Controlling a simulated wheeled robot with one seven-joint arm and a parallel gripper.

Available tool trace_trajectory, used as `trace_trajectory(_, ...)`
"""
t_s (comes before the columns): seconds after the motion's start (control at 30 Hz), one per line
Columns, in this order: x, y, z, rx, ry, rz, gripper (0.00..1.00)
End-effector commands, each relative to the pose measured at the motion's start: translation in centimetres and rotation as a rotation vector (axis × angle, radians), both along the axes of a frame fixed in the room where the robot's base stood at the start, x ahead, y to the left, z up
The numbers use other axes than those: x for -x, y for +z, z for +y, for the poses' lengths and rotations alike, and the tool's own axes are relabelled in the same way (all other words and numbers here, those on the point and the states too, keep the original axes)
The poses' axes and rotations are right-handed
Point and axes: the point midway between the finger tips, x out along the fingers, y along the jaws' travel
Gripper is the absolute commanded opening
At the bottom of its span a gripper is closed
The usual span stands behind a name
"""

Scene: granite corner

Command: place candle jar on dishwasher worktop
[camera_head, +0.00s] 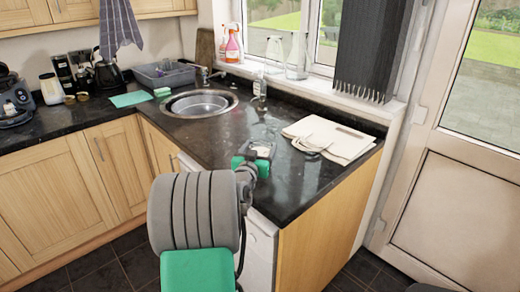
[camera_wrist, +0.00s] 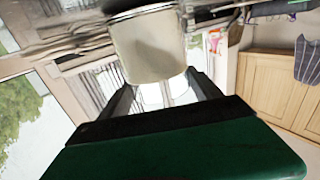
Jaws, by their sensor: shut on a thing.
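In the head view my gripper (camera_head: 263,150) is over the black worktop, in front of the sink and left of a folded cloth bag; the jar there is small and hard to make out. The dishwasher worktop (camera_head: 290,195) is dark speckled stone, above a white appliance front (camera_head: 262,240). I cannot tell whether the jar touches the worktop.
A cream folded bag (camera_head: 335,137) lies on the right of the worktop. A round steel sink (camera_head: 200,104) with a tap (camera_head: 259,90) is behind to the left. Clear bottles (camera_head: 298,57) stand by the window. Bare worktop shows in front of the bag.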

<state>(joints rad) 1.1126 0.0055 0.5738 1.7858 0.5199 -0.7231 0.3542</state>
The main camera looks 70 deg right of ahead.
Motion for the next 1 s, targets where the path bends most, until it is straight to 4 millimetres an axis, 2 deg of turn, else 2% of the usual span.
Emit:
trace_trajectory(0.23, 0.0, -0.2, 0.0, 0.003, 0.0, -0.001, 0.13)
trace_trajectory(0.27, 0.0, -0.2, 0.0, -0.001, 0.0, 0.0, 0.75)
trace_trajectory(0.3, 0.0, -0.2, 0.0, -0.001, 0.0, 0.0, 0.78)
trace_trajectory(0.5, 0.0, -0.2, 0.0, -0.001, 0.0, 0.0, 0.94)
trace_trajectory(0.83, 0.0, 0.4, 0.0, -0.001, 0.0, 0.0, 0.95)
trace_trajectory(1.0, 0.1, -0.1, 3.3, 0.0, 0.004, 0.0, 0.95)
